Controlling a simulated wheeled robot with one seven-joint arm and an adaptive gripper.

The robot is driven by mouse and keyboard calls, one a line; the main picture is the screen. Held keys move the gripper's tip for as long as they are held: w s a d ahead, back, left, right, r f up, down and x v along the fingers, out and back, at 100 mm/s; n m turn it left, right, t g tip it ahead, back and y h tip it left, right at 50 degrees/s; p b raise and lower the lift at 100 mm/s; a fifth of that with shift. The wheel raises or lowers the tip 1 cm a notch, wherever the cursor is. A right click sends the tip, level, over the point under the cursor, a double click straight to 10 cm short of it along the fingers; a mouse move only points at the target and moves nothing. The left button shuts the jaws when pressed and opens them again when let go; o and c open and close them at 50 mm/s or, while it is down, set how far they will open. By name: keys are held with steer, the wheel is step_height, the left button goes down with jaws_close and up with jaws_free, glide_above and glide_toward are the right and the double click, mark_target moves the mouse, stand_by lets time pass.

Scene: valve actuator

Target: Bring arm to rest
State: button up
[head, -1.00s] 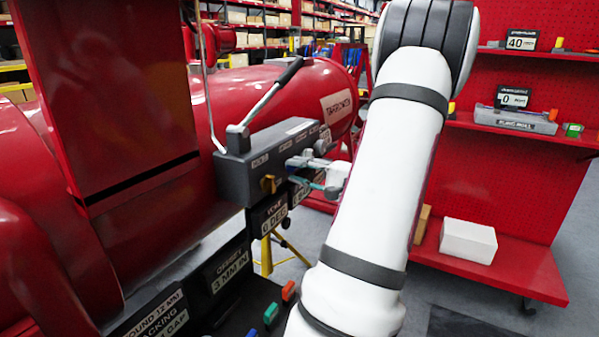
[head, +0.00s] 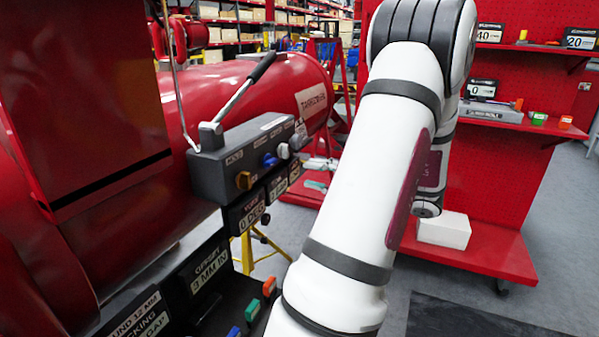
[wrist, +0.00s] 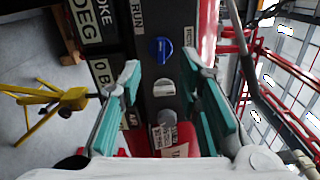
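The grey valve actuator box (head: 225,170) is fixed beside the large red cylinder.
A red shelf unit (head: 490,190) stands right of my arm, with a white box (head: 445,230) on its low shelf. A yellow stand (head: 245,250) is under the actuator. A dark bench with coloured blocks (head: 252,309) is at front. Floor at lower right is clear.

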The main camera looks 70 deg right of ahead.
steer(key=shift+s, duration=0.55)
steer(key=w+a+r+n+g+y, duration=0.2)
steer(key=w+a+n+y, duration=0.15)
steer(key=w+a, duration=0.35)
steer(key=w+a+r+n+g+y, duration=0.1)
steer(key=w+a+n+g+y, duration=0.1)
steer(key=w+a+y, duration=0.3)
steer(key=w+a+n+g+y, duration=0.1)
steer(key=w+a+n+g, duration=0.15)
steer(key=a, duration=0.45)
steer(key=w+a+n+g+y, duration=0.1)
steer(key=w+a+g, duration=0.15)
steer(key=a, duration=0.55)
steer(key=s+a+n+g, duration=0.2)
steer(key=a+g, duration=0.2)
steer(key=a, duration=0.3)
steer(key=s+a+n+g, duration=0.2)
steer(key=a+n+g, duration=0.1)
steer(key=a, duration=0.3)
steer(key=s+a+f+n+g+h, duration=0.2)
steer(key=s+a+n+h, duration=0.3)
steer(key=s+h, duration=0.25)
step_height(320, 180, up, 19)
steer(key=s+d+n+t+h+p, duration=0.1)
steer(key=t+p, duration=0.3)
steer(key=p, duration=1.3)
steer(key=shift+s, duration=0.5)
